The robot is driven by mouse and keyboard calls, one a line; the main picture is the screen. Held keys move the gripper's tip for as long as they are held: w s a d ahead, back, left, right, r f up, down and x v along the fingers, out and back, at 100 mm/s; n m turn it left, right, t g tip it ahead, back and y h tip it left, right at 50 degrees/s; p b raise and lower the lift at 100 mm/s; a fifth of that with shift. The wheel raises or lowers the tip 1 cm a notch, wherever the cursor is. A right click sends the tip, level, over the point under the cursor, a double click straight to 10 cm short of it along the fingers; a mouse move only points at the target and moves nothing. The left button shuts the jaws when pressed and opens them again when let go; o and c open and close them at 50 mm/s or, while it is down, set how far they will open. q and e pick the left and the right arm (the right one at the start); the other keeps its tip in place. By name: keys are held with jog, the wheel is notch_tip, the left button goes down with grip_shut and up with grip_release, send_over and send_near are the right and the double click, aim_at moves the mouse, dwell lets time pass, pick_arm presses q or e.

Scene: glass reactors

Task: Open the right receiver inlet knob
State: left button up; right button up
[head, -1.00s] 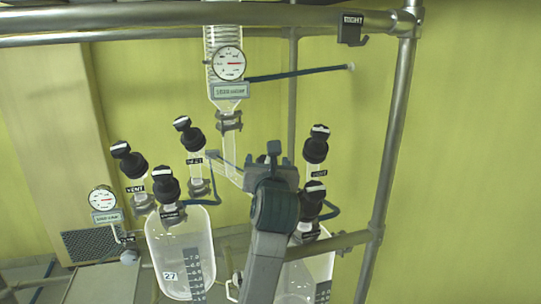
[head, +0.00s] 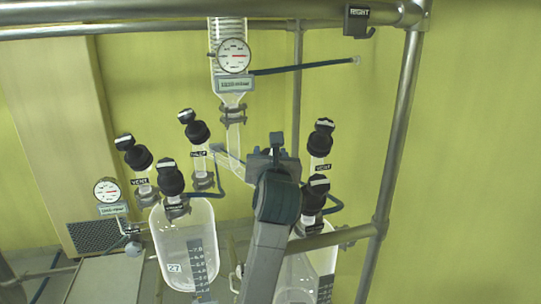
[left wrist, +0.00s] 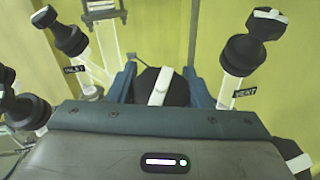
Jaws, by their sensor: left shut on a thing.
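My left gripper (head: 277,140) stands above the right receiver among its knobs, and its arm rises from below. In the left wrist view its blue fingers (left wrist: 158,92) are closed around a black knob (left wrist: 176,94) with a white bar on top. The bar points nearly straight up in that view, slightly tilted. This knob's place fits the right inlet, but its label is hidden. The head view hides this knob behind the gripper. The right receiver (head: 327,262) is clear glass, partly covered by my arm. My right gripper is not in view.
A knob labelled VENT (head: 321,138) stands close to the right of the gripper. Another black knob (head: 314,193) is in front. The left receiver (head: 176,240) carries several similar knobs.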

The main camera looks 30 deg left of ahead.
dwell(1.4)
pick_arm(q)
jog(key=o, duration=1)
jog(key=shift+w+a, duration=0.1)
jog(key=shift+f, duration=0.1)
